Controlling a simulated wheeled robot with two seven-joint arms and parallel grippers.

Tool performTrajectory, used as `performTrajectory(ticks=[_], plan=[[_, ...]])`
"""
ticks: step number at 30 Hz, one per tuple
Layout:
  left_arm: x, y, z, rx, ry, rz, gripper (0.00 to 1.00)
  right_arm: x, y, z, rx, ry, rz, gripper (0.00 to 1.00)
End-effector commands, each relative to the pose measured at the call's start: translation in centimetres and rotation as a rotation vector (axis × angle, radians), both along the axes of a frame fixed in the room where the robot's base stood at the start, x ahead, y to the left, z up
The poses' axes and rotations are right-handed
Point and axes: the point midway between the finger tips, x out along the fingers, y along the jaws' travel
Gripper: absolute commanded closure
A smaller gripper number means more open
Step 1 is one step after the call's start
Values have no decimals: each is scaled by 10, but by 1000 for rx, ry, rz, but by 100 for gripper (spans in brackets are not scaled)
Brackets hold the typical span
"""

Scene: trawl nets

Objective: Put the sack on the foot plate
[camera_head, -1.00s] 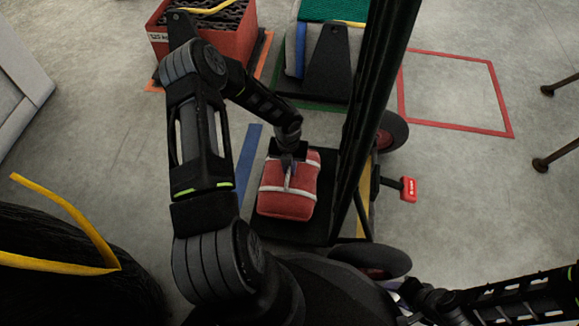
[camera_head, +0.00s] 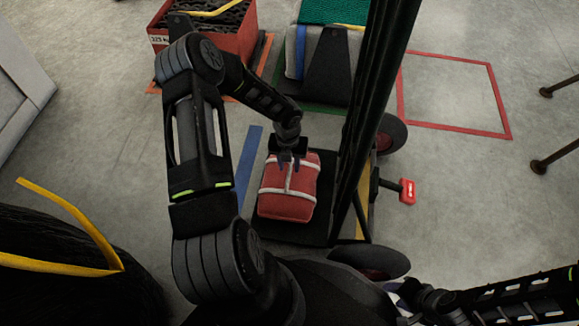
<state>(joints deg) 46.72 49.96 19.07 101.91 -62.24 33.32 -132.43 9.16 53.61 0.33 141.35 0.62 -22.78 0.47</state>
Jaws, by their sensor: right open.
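The sack (camera_head: 288,191) is red with pale straps and a pale handle on top. It rests on the black foot plate (camera_head: 289,232), beside the dark upright mast. My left gripper (camera_head: 288,161) is just above the sack's far end, at the strap handle. Its two fingers are spread apart, with the handle between or just below them. My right gripper (camera_head: 400,290) is low at the bottom right, away from the sack. It is small and partly hidden by my own body, and its fingers are hard to make out.
The dark mast (camera_head: 370,120) rises right of the sack, with wheels and a red-handled pedal (camera_head: 407,191) beside it. A red crate (camera_head: 205,35) stands at the back left. A black bin (camera_head: 70,270) with a yellow strap is at lower left. The red-outlined floor area (camera_head: 455,95) is empty.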

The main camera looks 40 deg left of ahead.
Motion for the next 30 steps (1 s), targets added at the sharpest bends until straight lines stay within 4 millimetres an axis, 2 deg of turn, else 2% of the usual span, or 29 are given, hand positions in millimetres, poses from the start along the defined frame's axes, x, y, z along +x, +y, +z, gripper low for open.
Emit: performTrajectory(ticks=[1,6,12,16,30], plan=[[1,1,17,1,-3,1,66,-1,0,10,0,2,1,58],[0,2,53,1,-3,0,66,-3,-1,27,1,8,4,58],[-1,2,82,0,-1,0,66,-6,-1,39,3,15,8,58],[-1,2,88,0,-1,0,66,-6,-1,41,3,18,9,58],[-1,2,88,0,0,0,66,-7,-1,40,3,19,9,58]])
